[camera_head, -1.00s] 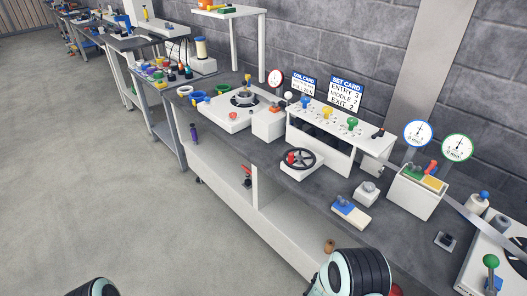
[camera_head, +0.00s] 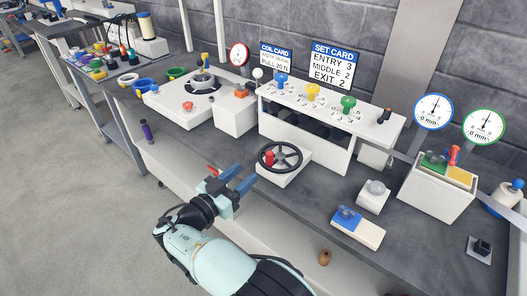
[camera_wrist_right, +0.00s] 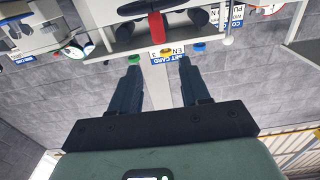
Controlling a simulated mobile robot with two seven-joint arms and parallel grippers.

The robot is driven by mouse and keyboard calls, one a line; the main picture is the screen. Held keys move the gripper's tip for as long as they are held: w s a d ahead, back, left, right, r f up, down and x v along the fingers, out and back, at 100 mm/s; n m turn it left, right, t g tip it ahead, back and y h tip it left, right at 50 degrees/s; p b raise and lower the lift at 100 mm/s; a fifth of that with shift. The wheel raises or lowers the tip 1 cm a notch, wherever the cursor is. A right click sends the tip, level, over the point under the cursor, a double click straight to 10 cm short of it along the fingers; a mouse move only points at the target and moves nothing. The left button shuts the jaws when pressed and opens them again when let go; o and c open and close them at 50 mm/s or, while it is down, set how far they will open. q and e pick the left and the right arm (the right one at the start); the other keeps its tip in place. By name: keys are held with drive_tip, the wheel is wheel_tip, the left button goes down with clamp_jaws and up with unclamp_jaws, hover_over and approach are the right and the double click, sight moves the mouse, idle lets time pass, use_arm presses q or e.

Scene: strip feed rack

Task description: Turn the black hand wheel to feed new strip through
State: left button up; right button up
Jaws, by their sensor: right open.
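The black hand wheel (camera_head: 280,157) lies flat on a white block on the bench, with a red knob (camera_head: 269,157) standing up at its left rim. My right gripper (camera_head: 239,179) is open and empty, in front of and to the left of the wheel, apart from it. Its blue-tipped fingers point toward the wheel's side. In the right wrist view the picture is upside down: the open fingers (camera_wrist_right: 160,85) show with nothing between them, and the red knob (camera_wrist_right: 156,25) is beyond them at the top. My left gripper is out of view.
Behind the wheel is a white rack (camera_head: 335,115) with blue, yellow and green knobs. A turntable box (camera_head: 185,107) stands left; a blue and white block (camera_head: 358,228) and a bin (camera_head: 436,194) stand right. Two dials read 0 mm.

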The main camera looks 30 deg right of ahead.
sight(267, 156)
drive_tip(key=x, duration=1.1)
drive_tip(key=shift+w+d+b, duration=0.15)
drive_tip(key=shift+d+b, duration=0.15)
drive_tip(key=shift+d, duration=0.05)
clamp_jaws()
